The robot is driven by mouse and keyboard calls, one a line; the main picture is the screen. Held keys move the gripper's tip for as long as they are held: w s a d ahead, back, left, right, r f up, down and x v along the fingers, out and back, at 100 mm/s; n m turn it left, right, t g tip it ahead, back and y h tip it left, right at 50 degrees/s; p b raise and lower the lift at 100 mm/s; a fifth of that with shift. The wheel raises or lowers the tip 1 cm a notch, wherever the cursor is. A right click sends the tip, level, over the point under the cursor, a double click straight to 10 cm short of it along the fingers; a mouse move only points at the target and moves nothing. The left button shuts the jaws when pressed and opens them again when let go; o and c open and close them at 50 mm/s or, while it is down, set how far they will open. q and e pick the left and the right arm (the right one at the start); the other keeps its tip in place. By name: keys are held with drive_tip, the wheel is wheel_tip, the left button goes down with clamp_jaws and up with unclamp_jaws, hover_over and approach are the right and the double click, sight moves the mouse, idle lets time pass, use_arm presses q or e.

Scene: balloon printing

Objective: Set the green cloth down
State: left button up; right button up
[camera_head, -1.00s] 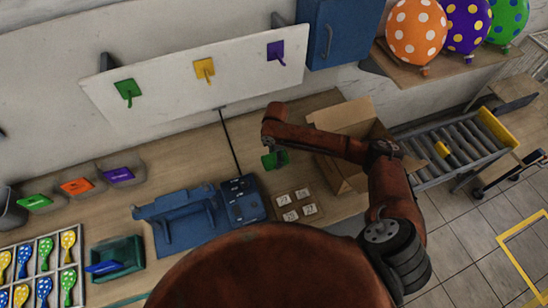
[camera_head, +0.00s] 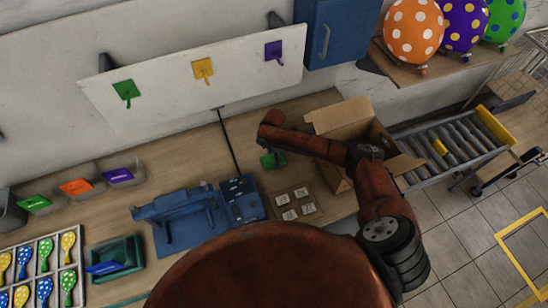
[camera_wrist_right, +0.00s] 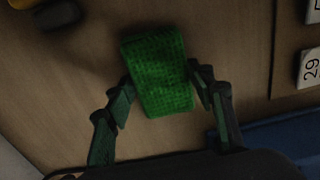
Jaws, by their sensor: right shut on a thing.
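The green cloth (camera_wrist_right: 158,75) is a small textured green block shape in the right wrist view, between the two fingers of my right gripper (camera_wrist_right: 162,88). In the head view the cloth (camera_head: 268,161) shows as a small green patch at the end of my right arm, over the wooden table (camera_head: 190,165). My right gripper (camera_head: 277,158) is shut on the cloth, and the arm partly hides it. I cannot tell whether the cloth touches the table. My left gripper is not in view.
A blue machine (camera_head: 182,228) and a tray with numbered tiles (camera_head: 298,218) are close in front of the cloth. An open cardboard box (camera_head: 340,117) stands to its right. A white board (camera_head: 150,87) with coloured pieces is on the wall behind.

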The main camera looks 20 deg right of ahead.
drive_tip(key=shift+f, duration=0.15)
drive_tip(key=o, duration=1)
wheel_tip(320, 180, up, 12)
drive_tip(key=shift+r+b, duration=0.15)
drive_tip(key=shift+b, duration=0.2)
